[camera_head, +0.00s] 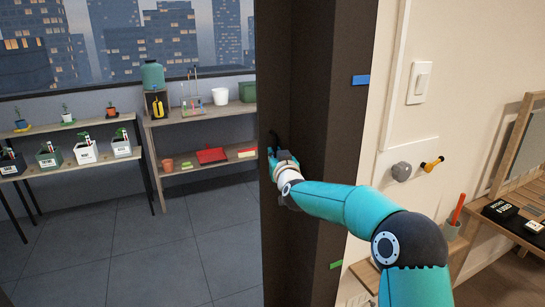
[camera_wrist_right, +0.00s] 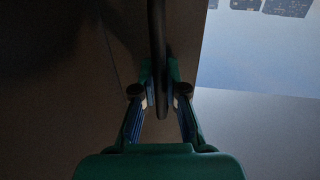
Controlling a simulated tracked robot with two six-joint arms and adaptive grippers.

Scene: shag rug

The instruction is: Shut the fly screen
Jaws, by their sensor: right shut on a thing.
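The fly screen (camera_head: 268,235) appears as a dark upright panel at the middle of the head view, beside a thick dark jamb (camera_head: 325,110). A wide opening shows to its left. My right gripper (camera_head: 277,156) is at the screen's dark handle (camera_head: 273,138). In the right wrist view, the handle (camera_wrist_right: 157,40) is a black upright bar between the two fingers of my right gripper (camera_wrist_right: 160,92), which is shut on it. The gripper hides part of the handle. My left gripper is not in view.
Beyond the opening, shelves (camera_head: 215,117) and a plant table (camera_head: 66,130) stand under a window, with clear tiled floor (camera_head: 150,255) before them. Right of the jamb are a light switch (camera_head: 419,82), wall knobs (camera_head: 401,171) and a wooden bench (camera_head: 530,235).

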